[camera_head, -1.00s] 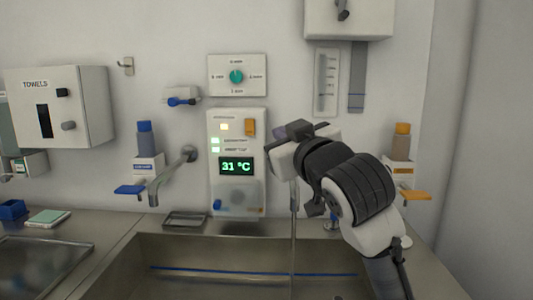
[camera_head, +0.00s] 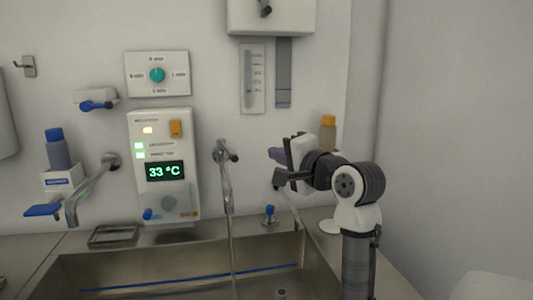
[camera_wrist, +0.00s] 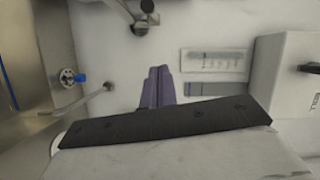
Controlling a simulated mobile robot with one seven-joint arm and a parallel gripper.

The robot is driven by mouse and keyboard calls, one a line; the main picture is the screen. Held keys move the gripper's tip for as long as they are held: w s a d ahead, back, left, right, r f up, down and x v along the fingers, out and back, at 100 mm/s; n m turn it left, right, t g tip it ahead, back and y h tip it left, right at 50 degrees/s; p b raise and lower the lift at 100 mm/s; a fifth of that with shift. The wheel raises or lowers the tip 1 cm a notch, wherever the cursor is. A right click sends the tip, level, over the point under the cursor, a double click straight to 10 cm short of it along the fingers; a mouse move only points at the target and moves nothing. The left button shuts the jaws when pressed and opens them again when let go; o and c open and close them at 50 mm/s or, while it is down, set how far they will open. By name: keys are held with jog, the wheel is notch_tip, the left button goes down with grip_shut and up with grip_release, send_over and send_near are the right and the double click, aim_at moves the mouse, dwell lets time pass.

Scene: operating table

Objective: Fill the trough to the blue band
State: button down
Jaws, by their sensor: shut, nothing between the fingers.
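The steel trough (camera_head: 130,270) is at the bottom of the head view, with a blue band (camera_head: 190,277) along its inner back wall. The band shows clear; the water level cannot be made out. A thin stream (camera_head: 231,245) runs from the middle tap (camera_head: 224,175) into the trough. The panel display (camera_head: 165,171) reads 33 °C in green. My gripper (camera_head: 275,155) is shut and empty, right of the middle tap and apart from it. Its purple fingers (camera_wrist: 158,88) point at the wall in the wrist view.
A teal dial (camera_head: 157,75) is above the panel. A left spout (camera_head: 90,188), a blue-capped bottle (camera_head: 57,150) and a blue lever (camera_head: 43,210) are at left. A blue knob (camera_head: 269,212) stands behind the trough. An orange-capped bottle (camera_head: 328,133) is behind my arm.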

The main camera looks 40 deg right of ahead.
jog(key=w+a+f+p, duration=0.1)
jog(key=w+a+p, duration=0.1)
jog(key=w, duration=0.7)
jog(key=shift+a, duration=0.25)
jog(key=shift+p, duration=0.35)
